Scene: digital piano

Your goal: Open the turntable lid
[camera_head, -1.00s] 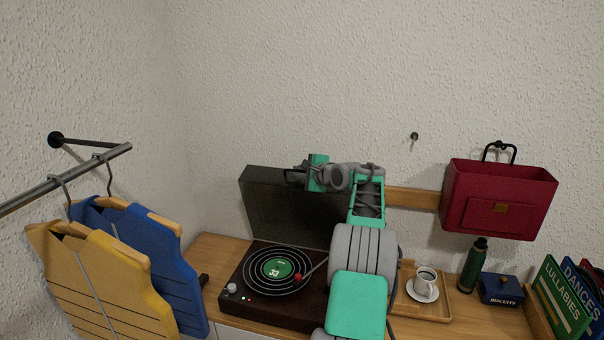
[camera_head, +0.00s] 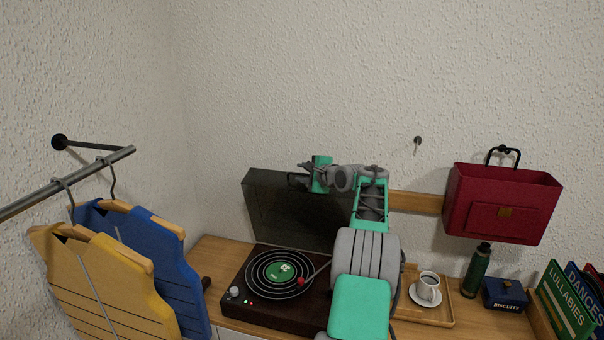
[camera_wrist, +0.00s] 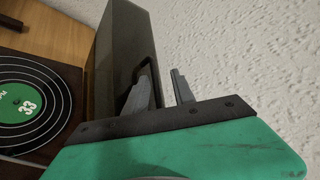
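The turntable (camera_head: 240,309) stands on the wooden top with its dark, see-through lid (camera_head: 272,208) raised steeply, about upright, at the back. A black record with a green label (camera_head: 281,272) lies on the platter. My gripper (camera_head: 298,180) is at the lid's upper edge, right of its middle. In the wrist view the lid (camera_wrist: 118,60) stands beside my gripper (camera_wrist: 161,80). The two grey fingers are apart. The left finger overlaps the lid's edge; wall shows between the fingers. I cannot tell whether a finger touches the lid.
A wooden tray (camera_head: 446,314) with a cup (camera_head: 427,288) is right of my arm, then a green bottle (camera_head: 477,270) and a blue biscuit tin (camera_head: 505,293). A red bag (camera_head: 502,207) hangs above. Vests (camera_head: 105,285) hang from a rail at left. The wall is close behind the lid.

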